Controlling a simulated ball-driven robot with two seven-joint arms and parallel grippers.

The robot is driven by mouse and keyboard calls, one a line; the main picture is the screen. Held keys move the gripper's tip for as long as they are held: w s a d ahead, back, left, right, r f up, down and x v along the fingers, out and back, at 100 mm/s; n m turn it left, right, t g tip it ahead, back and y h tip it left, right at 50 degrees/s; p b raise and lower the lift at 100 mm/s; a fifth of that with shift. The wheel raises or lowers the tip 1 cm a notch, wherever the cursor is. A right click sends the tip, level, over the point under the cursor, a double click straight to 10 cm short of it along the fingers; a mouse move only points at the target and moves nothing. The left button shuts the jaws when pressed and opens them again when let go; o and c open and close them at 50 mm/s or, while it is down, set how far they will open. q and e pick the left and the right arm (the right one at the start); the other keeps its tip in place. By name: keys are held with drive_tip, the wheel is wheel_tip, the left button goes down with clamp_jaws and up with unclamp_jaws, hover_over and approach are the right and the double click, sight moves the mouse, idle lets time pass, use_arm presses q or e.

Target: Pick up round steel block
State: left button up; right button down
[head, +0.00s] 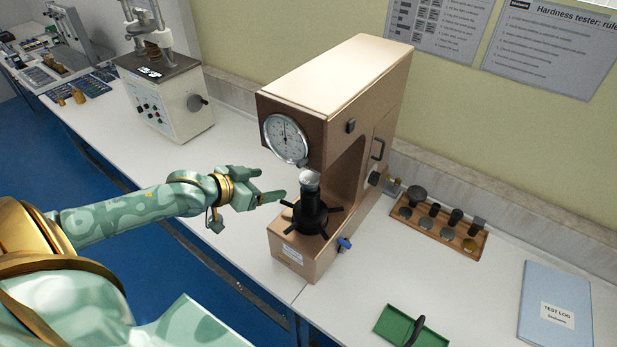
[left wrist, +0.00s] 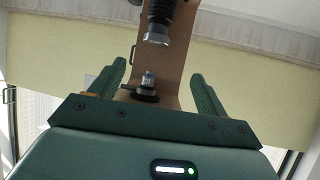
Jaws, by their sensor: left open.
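The round steel block (head: 309,180) is a short silver disc on top of the black spindle (head: 311,213) of the beige hardness tester (head: 335,90), just under the indenter. In the left wrist view, which looks upside down, the block (left wrist: 157,41) shows as a silver disc on the black screw, near the top. My left gripper (head: 268,184) is open and empty, just left of the block and apart from it. Its two fingers also show in the left wrist view (left wrist: 158,72), with the block beyond their tips. My right gripper is not in view.
A four-spoked black handwheel surrounds the spindle below the block. A wooden rack (head: 437,232) with several anvils and discs stands right of the tester. Another tester (head: 165,95) stands at left.

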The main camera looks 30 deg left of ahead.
use_arm(q)
approach(308, 178)
drive_tip(key=w+f, duration=0.2)
drive_tip(key=w, duration=0.1)
drive_tip(key=x, duration=0.2)
drive_tip(key=d+x, duration=0.1)
drive_tip(key=x, duration=0.1)
drive_tip(key=shift+w+b, duration=0.25)
drive_tip(key=shift+b, duration=0.05)
drive_tip(key=shift+s, duration=0.1)
drive_tip(key=c, duration=1.3)
